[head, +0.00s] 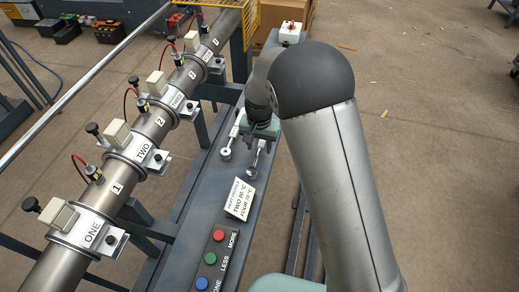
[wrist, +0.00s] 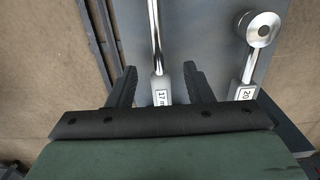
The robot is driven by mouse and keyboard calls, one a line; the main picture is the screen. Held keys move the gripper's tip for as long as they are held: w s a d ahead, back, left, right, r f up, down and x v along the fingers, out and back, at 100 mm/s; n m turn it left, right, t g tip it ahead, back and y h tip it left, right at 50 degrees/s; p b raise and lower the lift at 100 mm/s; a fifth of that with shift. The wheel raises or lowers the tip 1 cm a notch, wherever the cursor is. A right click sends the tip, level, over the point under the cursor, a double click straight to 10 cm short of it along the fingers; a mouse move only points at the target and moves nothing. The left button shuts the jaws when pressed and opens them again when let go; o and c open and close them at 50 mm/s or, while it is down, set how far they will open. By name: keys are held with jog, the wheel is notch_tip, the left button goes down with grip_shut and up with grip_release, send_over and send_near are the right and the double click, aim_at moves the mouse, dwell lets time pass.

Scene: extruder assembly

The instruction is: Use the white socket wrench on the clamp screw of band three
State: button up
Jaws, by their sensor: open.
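Two socket wrenches lie on the grey bench. In the wrist view, the one labelled 17 has a pale handle (wrist: 163,90) and a bright shaft; the one labelled 20 (wrist: 250,70) lies to its right, with a round socket end. In the head view, one round socket (head: 225,153) is at left and another (head: 251,173) at right. My gripper (head: 261,138) is over the right one. It is open, its fingers (wrist: 158,78) on either side of the 17 handle; contact is unclear. Band three (head: 177,100) is on the barrel, with its clamp block (head: 190,108) on its right side.
Bands one (head: 92,232) and two (head: 142,150) sit nearer on the barrel. A printed card (head: 240,199) and red, green and blue buttons (head: 210,258) are at the bench's near end. A red-topped white switch box (head: 290,32) is at the far end.

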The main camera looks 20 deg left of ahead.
jog(key=shift+f, duration=0.8)
grip_shut()
jog(key=shift+w, duration=0.1)
jog(key=shift+r, duration=0.2)
jog(key=shift+r, duration=0.25)
notch_tip(320, 180, up, 2)
jog(key=shift+r, duration=0.1)
jog(key=s+d+r, duration=0.8)
jog(key=s+r, duration=0.2)
jog(key=s, duration=0.1)
jog(key=shift+s, duration=0.3)
